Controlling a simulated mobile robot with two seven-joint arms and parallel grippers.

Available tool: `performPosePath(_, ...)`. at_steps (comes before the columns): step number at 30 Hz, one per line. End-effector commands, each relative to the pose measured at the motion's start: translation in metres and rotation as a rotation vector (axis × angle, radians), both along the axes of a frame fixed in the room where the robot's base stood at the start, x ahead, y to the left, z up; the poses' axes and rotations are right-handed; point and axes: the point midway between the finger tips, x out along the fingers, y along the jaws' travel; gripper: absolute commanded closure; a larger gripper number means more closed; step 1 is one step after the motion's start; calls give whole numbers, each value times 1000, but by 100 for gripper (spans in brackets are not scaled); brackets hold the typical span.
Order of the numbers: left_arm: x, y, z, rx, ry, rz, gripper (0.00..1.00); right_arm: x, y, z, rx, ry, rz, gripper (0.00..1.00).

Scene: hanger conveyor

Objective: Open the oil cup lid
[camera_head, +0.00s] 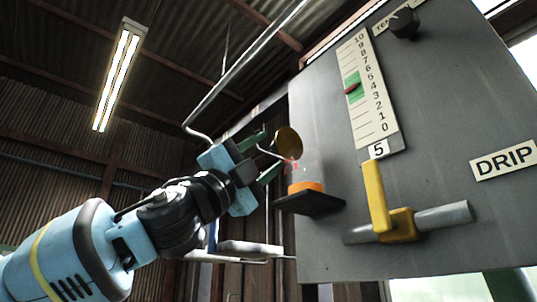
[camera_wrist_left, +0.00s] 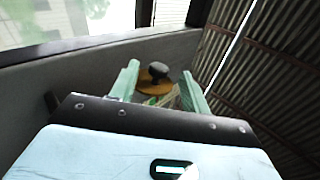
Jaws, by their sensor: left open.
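The oil cup (camera_head: 305,187) has a clear body with orange oil at its bottom and sits on a small black shelf on the grey panel. Its round brass lid (camera_head: 288,142) shows above the cup as a tilted disc. In the left wrist view the lid (camera_wrist_left: 153,86) has a black knob on it. My left gripper (camera_head: 272,150) is open to the left of the cup, fingers pointing at the lid. In the wrist view the lid and knob appear between the two fingers (camera_wrist_left: 160,70). Contact cannot be told. My right gripper is out of view.
The grey panel (camera_head: 440,110) carries a numbered scale (camera_head: 366,92), a black dial (camera_head: 403,24), a DRIP label (camera_head: 503,160) and a yellow lever (camera_head: 376,195) on a grey pipe (camera_head: 445,215). The black shelf (camera_head: 310,204) juts out below the cup. A metal hanger rail (camera_head: 240,68) runs overhead.

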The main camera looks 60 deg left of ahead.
Motion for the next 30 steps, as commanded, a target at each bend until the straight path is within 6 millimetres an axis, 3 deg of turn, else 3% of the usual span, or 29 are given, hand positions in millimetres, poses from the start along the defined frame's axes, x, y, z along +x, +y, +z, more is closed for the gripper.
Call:
performPosePath(12,-36,1,-37,-1,0,0,53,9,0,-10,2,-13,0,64)
performPosePath(30,-44,1,-44,-2,1,0,53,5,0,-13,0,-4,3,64)
